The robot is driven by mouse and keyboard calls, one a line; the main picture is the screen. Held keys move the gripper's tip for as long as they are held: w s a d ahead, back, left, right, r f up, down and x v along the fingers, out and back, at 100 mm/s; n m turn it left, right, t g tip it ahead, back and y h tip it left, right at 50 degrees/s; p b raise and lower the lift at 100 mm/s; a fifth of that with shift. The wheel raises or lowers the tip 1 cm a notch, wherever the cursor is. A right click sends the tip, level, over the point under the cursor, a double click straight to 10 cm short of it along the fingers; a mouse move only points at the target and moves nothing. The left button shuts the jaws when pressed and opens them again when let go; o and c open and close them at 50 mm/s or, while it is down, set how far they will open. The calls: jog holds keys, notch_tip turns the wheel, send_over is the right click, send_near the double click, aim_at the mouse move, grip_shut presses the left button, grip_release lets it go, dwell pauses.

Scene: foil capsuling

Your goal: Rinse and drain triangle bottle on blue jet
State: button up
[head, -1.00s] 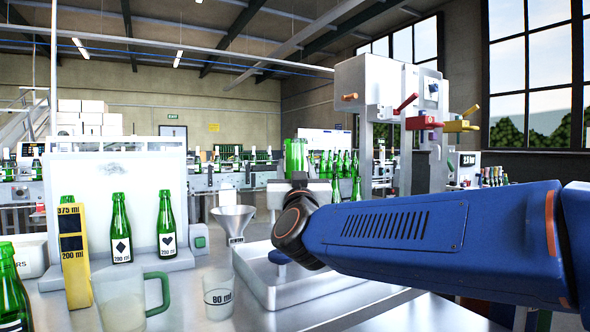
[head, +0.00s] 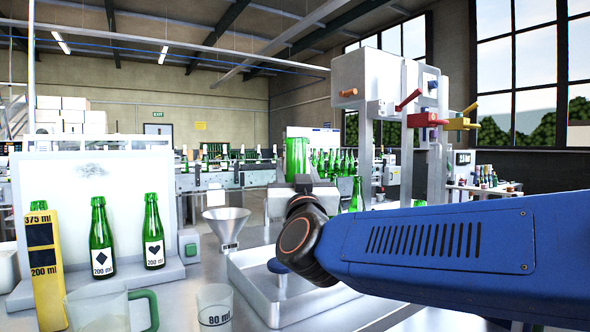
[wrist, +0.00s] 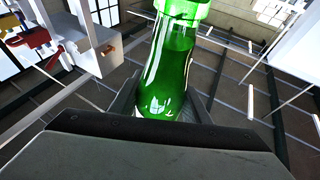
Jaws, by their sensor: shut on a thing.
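My gripper (head: 302,184) is shut on a green bottle (head: 297,156), held above the sink tray. The bottle's wide, flat end points up in the head view, so it looks upside down; its neck is hidden behind the gripper and arm. In the wrist view the green glass (wrist: 168,70) rises between the fingers. No triangle label shows on it. A blue jet head (head: 278,266) stands in the shallow metal tray (head: 258,299), below and slightly left of the gripper. My blue arm covers the tray's right side.
Diamond (head: 101,240) and heart (head: 153,235) bottles stand on a white-backed stand at left. A yellow gauge (head: 43,268), mug (head: 105,310), 80 ml beaker (head: 214,307) and funnel (head: 226,226) are nearby. A machine with coloured levers (head: 385,100) stands behind my arm.

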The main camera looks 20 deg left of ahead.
jog(key=w+a+f, duration=0.4)
jog(key=a+f, duration=0.1)
jog(key=f, duration=0.3)
jog(key=shift+w+f, duration=0.15)
jog(key=shift+f, duration=0.1)
dwell(0.8)
jog(key=shift+f, duration=1.05)
dwell(1.9)
jog(key=shift+r, duration=0.15)
dwell(1.5)
jog(key=shift+r, duration=1.4)
